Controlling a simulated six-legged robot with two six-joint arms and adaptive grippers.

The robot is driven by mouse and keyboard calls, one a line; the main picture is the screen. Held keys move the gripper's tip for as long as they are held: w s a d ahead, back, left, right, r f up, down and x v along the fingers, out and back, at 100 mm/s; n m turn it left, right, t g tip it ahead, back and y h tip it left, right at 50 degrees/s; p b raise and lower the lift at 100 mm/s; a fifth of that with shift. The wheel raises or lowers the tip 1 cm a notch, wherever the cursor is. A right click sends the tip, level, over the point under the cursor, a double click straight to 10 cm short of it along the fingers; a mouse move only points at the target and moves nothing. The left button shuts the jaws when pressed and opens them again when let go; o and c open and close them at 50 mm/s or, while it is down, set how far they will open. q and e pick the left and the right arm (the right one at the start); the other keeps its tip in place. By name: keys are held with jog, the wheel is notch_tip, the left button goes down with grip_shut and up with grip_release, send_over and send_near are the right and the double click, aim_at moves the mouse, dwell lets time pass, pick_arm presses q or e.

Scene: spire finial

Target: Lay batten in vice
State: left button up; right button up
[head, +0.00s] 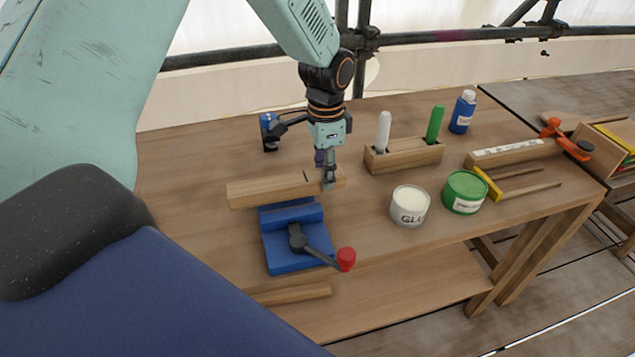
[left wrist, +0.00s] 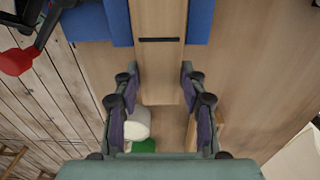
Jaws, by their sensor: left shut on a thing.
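The batten (head: 262,189) is a pale wooden bar with a dark line across it. My left gripper (head: 329,184) is shut on it near its right end. In the left wrist view the batten (left wrist: 159,62) runs up from between the fingers (left wrist: 160,98). The blue vice (head: 290,247) stands on the bench with a dark handle and red knob (head: 346,259). In the left wrist view, blue vice jaws (left wrist: 200,22) show on both sides of the batten. I cannot tell whether the batten rests on the vice. My right gripper is not in view.
A glue tub (head: 409,207), a green tin (head: 464,192) and a wooden holder (head: 403,156) with two markers stand right of the batten. The bench (head: 190,165) is bare at left.

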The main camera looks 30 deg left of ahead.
pick_arm(q)
jog(key=shift+d+f, duration=0.1)
jog(key=shift+f, duration=0.1)
jog(key=f, duration=0.2)
jog(key=a+f, duration=0.1)
jog(key=f, duration=0.1)
jog(key=shift+d+r, duration=0.2)
jog(key=shift+d, duration=0.2)
jog(key=shift+s+f, duration=0.1)
jog(key=o, duration=1.3)
jog(key=shift+a+f, duration=0.15)
jog(key=shift+a, duration=0.05)
jog(key=shift+d, duration=0.1)
